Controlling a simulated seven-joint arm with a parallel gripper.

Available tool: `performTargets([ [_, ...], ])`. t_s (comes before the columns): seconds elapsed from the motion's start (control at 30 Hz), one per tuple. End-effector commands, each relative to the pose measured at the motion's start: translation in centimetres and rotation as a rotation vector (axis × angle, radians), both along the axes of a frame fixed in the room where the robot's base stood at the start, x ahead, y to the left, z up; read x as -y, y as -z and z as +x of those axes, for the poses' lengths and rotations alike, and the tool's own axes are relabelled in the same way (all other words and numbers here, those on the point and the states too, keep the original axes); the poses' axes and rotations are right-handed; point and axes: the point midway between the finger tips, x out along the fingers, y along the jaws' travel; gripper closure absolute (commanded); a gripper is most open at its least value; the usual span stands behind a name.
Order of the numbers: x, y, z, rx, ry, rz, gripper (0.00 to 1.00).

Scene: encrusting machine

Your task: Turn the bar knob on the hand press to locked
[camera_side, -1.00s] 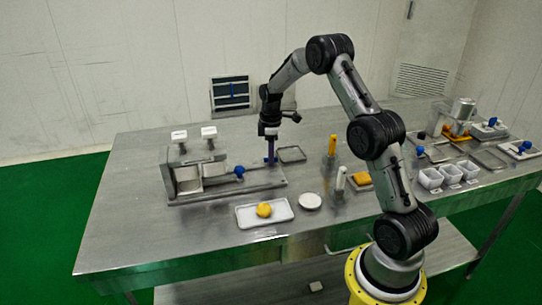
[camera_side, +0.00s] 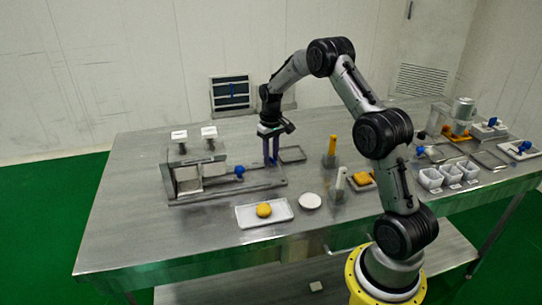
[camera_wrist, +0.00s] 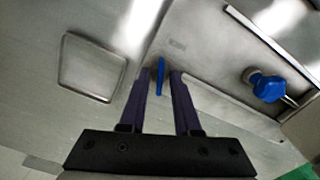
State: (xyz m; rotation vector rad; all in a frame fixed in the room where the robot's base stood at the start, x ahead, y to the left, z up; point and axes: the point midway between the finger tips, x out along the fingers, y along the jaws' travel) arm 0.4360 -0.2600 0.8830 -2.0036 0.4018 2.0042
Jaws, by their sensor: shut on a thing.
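The hand press (camera_side: 190,200) stands at the left of the steel table, with a long base plate running right. A lever with a blue ball (camera_side: 239,171) lies along it; the ball also shows in the wrist view (camera_wrist: 266,87). The bar knob (camera_wrist: 160,72) is a narrow blue bar near the end of the press, upright in the wrist picture. My gripper (camera_wrist: 165,78) points down over it, shut on the knob with a dark purple finger on each side. In the side view my gripper (camera_side: 270,161) hides the knob.
An empty metal tray (camera_side: 291,154) lies just beyond my gripper. Several white tubs (camera_side: 430,179) stand at the right.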

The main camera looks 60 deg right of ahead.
Motion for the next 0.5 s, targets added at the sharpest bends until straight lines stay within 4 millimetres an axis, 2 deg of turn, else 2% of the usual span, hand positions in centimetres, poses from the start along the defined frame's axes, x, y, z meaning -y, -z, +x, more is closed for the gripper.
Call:
performTargets([
  [0.2, 0.04, -0.16, 0.06, 0.003, 0.178, -0.001, 1.00],
  [0.5, 0.02, -0.12, 0.02, 0.001, 0.342, 0.000, 1.00],
])
